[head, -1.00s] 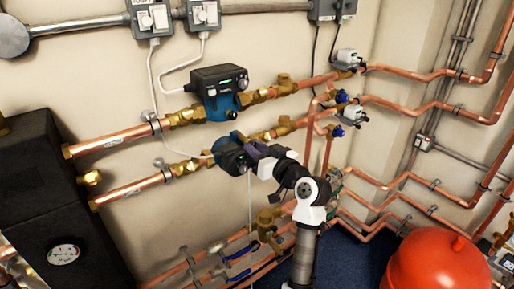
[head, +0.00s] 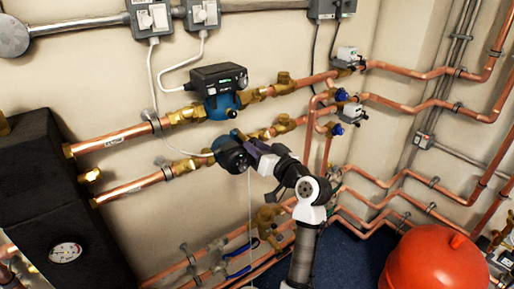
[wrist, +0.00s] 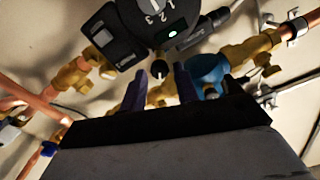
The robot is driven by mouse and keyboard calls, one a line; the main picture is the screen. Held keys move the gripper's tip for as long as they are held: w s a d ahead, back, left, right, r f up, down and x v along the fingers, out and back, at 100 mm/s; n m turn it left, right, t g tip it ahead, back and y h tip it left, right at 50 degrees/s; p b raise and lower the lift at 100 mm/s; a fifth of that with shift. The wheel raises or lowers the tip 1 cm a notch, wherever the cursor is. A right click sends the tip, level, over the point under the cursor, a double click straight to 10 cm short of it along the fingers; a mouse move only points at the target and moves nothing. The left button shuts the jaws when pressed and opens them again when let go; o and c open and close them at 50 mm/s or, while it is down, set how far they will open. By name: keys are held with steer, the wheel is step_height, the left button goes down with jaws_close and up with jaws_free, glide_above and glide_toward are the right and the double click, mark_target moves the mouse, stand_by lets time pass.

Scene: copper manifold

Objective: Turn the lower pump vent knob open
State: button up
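The lower pump (head: 231,154) has a round black head on a blue body, on the lower of two copper lines. My gripper (head: 249,147) is at the right edge of its head, with the arm rising from below right. In the wrist view, the picture seems upside down: the near pump's dial (wrist: 152,16) with numbers and a green light is at the top. Whether either finger touches the knob, I cannot tell.
The upper pump (head: 222,90) sits above on the parallel line; a blue body (wrist: 207,68) behind my fingers looks like it. A black insulated box (head: 60,190) stands left. A red vessel (head: 438,262) stands lower right. Brass fittings (head: 283,122) flank the pumps.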

steer(key=b+v, duration=0.4)
steer(key=v, duration=0.9)
steer(key=shift+s+d, duration=0.2)
steer(key=shift+s, duration=0.05)
